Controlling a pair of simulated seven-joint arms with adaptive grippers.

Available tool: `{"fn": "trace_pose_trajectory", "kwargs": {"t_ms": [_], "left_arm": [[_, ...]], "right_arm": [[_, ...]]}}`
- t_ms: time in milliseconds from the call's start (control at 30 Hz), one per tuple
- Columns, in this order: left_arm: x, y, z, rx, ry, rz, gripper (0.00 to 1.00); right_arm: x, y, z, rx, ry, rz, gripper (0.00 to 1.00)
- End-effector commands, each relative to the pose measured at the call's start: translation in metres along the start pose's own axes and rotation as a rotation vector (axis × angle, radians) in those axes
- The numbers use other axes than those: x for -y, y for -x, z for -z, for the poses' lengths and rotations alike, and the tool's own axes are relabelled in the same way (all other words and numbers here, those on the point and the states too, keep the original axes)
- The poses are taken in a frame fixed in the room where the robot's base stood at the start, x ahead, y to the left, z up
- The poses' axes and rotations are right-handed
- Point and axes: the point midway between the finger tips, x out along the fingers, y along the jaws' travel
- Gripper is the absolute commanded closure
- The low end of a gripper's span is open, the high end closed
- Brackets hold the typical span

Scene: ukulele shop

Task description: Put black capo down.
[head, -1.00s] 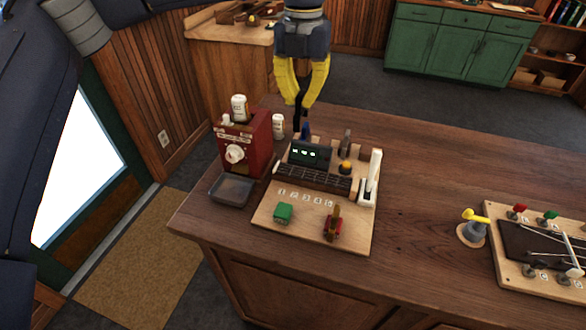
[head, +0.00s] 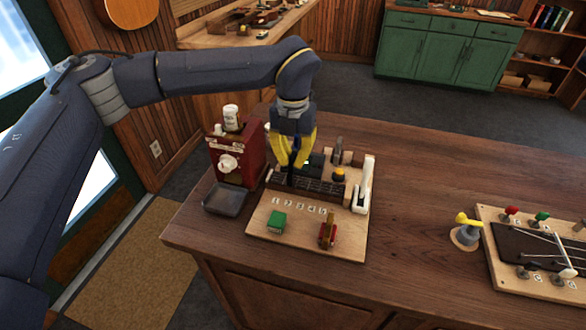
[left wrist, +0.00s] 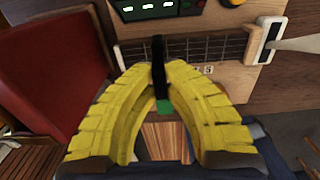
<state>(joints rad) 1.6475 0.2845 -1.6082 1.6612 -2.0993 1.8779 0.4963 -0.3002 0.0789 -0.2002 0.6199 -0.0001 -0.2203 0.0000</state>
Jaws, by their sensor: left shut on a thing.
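My left gripper (head: 292,162) has yellow fingers and is shut on the black capo (left wrist: 159,62), which hangs between the fingertips. In the head view the capo's dark lower end (head: 290,179) is over the left part of the dark fretboard (head: 322,187); I cannot tell whether it touches. The fretboard lies on the wooden board (head: 300,244) and shows behind the capo in the left wrist view (left wrist: 220,50). A green capo-like piece (head: 277,221) and a red and brown one (head: 327,233) stand at the board's front. My right gripper is not in view.
A red machine (head: 227,152) and a grey tray (head: 225,200) stand left of the board. A white lever (head: 365,184) rises at its right. A dark display unit (head: 317,161) is behind the fretboard. Bare counter (head: 415,190) lies to the right.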

Motion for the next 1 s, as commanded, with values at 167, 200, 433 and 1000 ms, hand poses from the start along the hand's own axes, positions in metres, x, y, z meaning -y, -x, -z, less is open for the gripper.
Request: {"fn": "trace_pose_trajectory", "kwargs": {"t_ms": [167,200,433,1000], "left_arm": [[0.000,-0.021,0.001,-0.005,0.001,0.000,1.00],[0.000,-0.026,0.001,-0.004,0.001,0.000,1.00],[0.000,-0.039,0.000,-0.001,0.000,0.000,1.00],[0.000,-0.041,0.000,-0.001,0.000,0.000,0.70]], "right_arm": [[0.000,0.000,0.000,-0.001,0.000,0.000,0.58],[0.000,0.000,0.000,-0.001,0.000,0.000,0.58],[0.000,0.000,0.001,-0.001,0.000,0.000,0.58],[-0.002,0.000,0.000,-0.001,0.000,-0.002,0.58]]}}
